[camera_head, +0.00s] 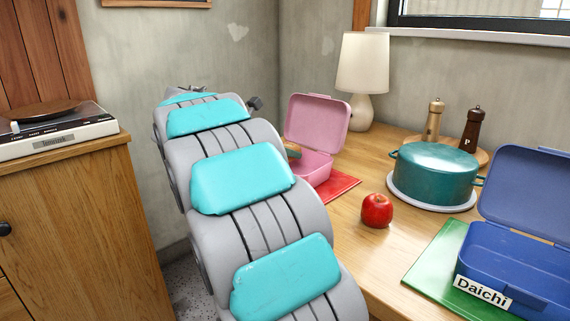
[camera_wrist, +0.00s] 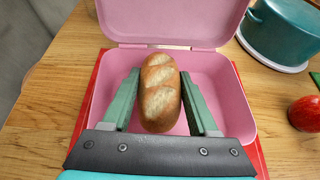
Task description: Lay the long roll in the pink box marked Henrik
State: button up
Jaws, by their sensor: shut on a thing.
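The long roll (camera_wrist: 160,92) is a brown bread roll with pale slashes, between the green fingers of my gripper (camera_wrist: 160,85) in the wrist view. My gripper is shut on it. The pink box (camera_wrist: 220,82) stands open, its lid raised at the back, and the roll is over or inside its tray; I cannot tell whether it touches the floor. In the head view the pink box (camera_head: 318,167) is partly hidden by my arm, and only a bit of the roll (camera_head: 293,148) shows at its left. No name label on this box is visible.
The pink box is on a red mat (camera_head: 340,185). A red apple (camera_head: 376,211), a teal pot (camera_head: 435,173), a lamp (camera_head: 363,70) and two mills (camera_head: 471,130) are to its right. A blue box marked Daichi (camera_head: 510,262) stands on a green mat (camera_head: 440,268).

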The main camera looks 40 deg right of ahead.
jog(key=shift+f, duration=1.55)
jog(key=shift+f, duration=0.15)
jog(key=o, duration=1.3)
jog(key=shift+a+r, duration=0.35)
jog(key=v, duration=1.1)
jog(key=shift+s+a, duration=0.1)
jog(key=shift+a, duration=0.05)
